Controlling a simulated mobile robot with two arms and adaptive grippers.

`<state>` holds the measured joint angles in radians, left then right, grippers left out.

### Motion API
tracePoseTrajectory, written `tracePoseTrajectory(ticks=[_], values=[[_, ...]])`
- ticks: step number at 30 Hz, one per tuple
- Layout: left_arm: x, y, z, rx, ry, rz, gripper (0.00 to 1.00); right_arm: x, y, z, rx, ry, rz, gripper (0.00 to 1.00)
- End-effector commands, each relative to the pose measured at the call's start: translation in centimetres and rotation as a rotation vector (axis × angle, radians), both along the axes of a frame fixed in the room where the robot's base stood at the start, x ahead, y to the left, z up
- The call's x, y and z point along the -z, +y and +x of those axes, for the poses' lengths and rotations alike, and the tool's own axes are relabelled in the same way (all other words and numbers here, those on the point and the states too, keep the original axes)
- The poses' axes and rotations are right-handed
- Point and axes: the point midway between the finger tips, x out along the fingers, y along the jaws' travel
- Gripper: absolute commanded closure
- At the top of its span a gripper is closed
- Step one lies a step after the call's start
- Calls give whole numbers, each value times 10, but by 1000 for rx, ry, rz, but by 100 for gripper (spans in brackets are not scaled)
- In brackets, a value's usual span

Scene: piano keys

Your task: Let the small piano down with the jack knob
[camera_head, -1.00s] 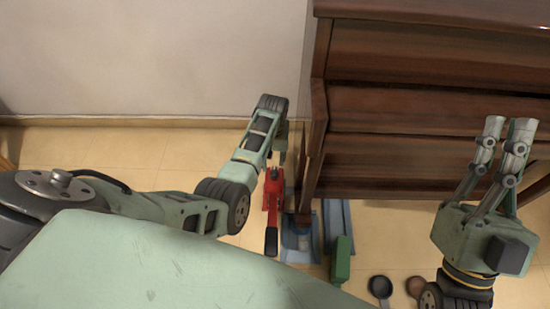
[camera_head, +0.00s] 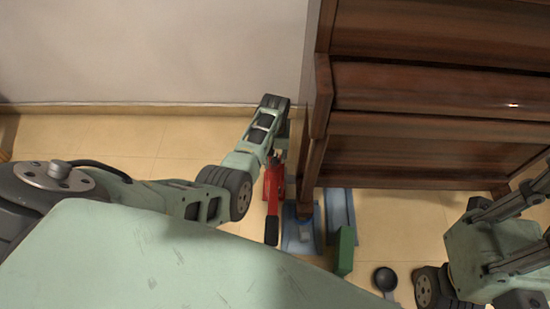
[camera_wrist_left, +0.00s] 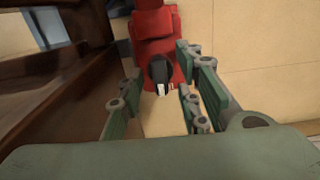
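The small piano (camera_head: 420,100) is dark brown wood and fills the upper right of the head view. The red jack (camera_head: 274,186), with a black handle end, stands on the floor beside its left side. In the left wrist view the jack (camera_wrist_left: 154,30) is at the top middle, with its dark round knob (camera_wrist_left: 160,72) facing the camera. My left gripper (camera_wrist_left: 160,92) is open, its fingers on either side of the knob with gaps visible. In the head view its fingertips are mostly hidden behind the arm.
Blue plates (camera_head: 340,212) lie on the tiled floor, one under the piano's near left foot. A green block (camera_head: 345,250) and a dark round cup (camera_head: 385,279) are in front. The wall (camera_head: 150,50) is behind. Floor left of the jack is clear.

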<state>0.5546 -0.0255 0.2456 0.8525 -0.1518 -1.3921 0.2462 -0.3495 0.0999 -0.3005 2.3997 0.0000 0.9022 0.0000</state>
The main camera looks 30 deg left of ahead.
Motion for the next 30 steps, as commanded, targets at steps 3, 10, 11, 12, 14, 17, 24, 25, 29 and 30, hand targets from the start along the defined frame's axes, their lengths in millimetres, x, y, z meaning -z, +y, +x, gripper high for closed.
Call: tracePoseTrajectory(ticks=[3,10,11,12,14,17,24,25,29,30], values=[[1,0,0,0,-1,0,68,1,0,0,0,1,0,100],[1,0,0,0,-1,0,72,1,0,0,0,2,-1,100],[1,0,0,0,-1,0,75,1,0,0,0,2,-1,100],[1,0,0,0,-1,0,78,1,0,0,0,2,-1,100],[1,0,0,0,-1,0,84,1,0,0,0,2,-1,100],[1,0,0,0,-1,0,92,1,0,0,0,2,-1,100],[1,0,0,0,-1,0,100,1,0,0,0,3,-1,100],[1,0,0,0,-1,-1,100,1,0,0,0,3,-1,100],[0,0,0,7,-1,0,100,-1,0,0,0,3,-1,100],[0,0,0,13,-1,0,100,-1,0,0,0,3,-1,100]])
